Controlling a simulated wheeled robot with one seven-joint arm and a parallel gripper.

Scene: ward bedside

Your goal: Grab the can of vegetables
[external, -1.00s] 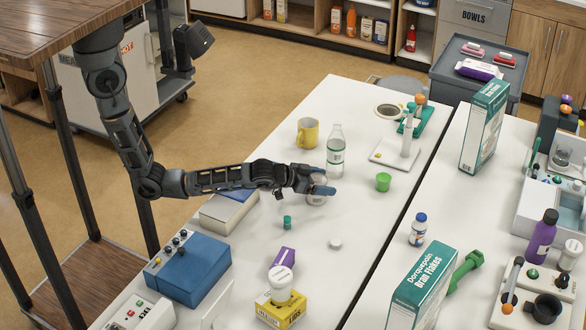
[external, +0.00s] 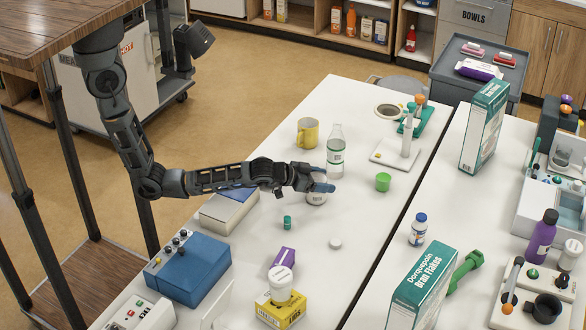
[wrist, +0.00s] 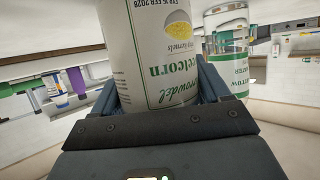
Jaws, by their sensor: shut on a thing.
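The can of vegetables (wrist: 160,50) fills the middle of the wrist view, with a white label, green "sweetcorn" lettering and a yellow kernel picture, upside down in that view. My gripper (external: 318,187) is shut around the can, with a finger on each side of it. In the external view the can (external: 316,198) stands upright at the table, partly hidden by the fingers. I cannot tell whether its base touches the white tabletop (external: 300,262).
A small teal item (external: 287,222) and a white puck (external: 335,244) lie nearer.

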